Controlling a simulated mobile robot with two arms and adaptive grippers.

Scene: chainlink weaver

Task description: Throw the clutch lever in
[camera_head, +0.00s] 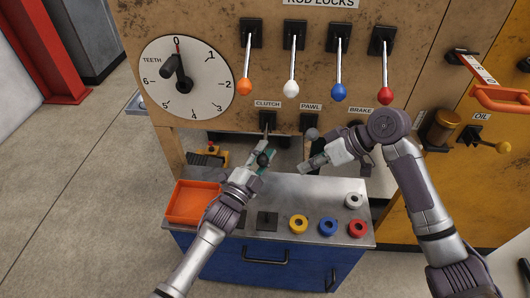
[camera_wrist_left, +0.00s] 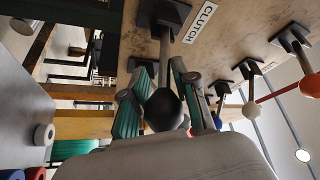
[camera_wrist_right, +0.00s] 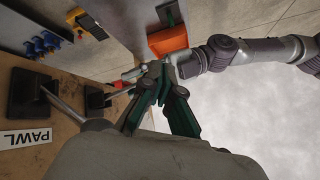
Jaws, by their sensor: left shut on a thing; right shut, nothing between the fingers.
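The clutch lever has a metal rod and a black knob (camera_head: 263,159), and it sticks out below the CLUTCH label (camera_head: 268,104). My left gripper (camera_head: 260,156) is shut on the knob. The left wrist view shows the black knob (camera_wrist_left: 163,109) between the green-padded fingers, with the rod running up to its dark mount (camera_wrist_left: 165,13). My right gripper (camera_head: 303,170) is shut and empty, right of the left one. The right wrist view shows its fingertips (camera_wrist_right: 155,70) together beside the grey-knobbed pawl lever (camera_wrist_right: 95,125).
Four rod-lock levers hang above, including the orange one (camera_head: 245,86). Below are an orange tray (camera_head: 192,219) and a blue cart (camera_head: 225,255) with coloured rings. A TEETH dial (camera_head: 187,78) is at upper left.

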